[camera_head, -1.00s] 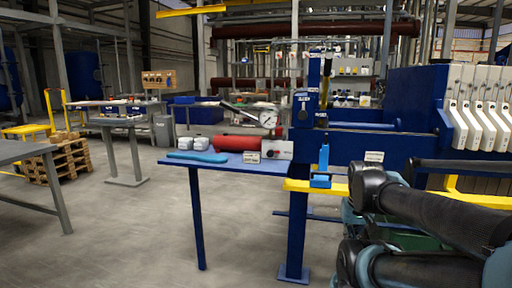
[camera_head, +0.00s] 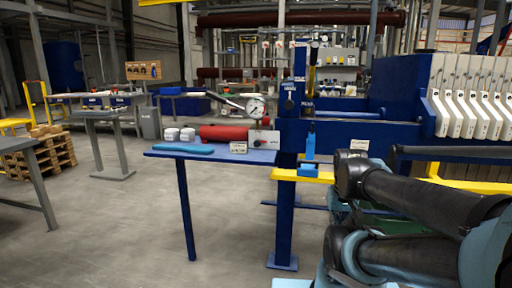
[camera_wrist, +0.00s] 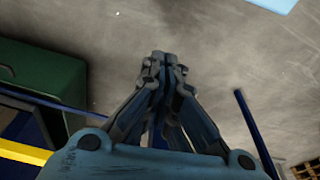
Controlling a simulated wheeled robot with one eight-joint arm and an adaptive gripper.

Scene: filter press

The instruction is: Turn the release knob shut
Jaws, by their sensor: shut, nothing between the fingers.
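A hand pump with a red cylinder (camera_head: 223,133) lies on the blue side table. At its right end is a pale block (camera_head: 263,139) with a small red knob (camera_head: 263,146) low on its front, which I take for the release knob. How far it is turned is too small to tell. A round white gauge (camera_head: 255,106) and a dark lever stand above. My gripper (camera_wrist: 165,60) is shut and empty in the wrist view, over bare floor and well apart from the pump. The knob is not in the wrist view.
The blue table (camera_head: 215,153) also holds white jars (camera_head: 179,135), a blue cloth-like item (camera_head: 184,149) and a label plate (camera_head: 239,147). A blue post and yellow rail (camera_head: 303,176) stand at its right. A green box (camera_wrist: 42,75) is near my gripper.

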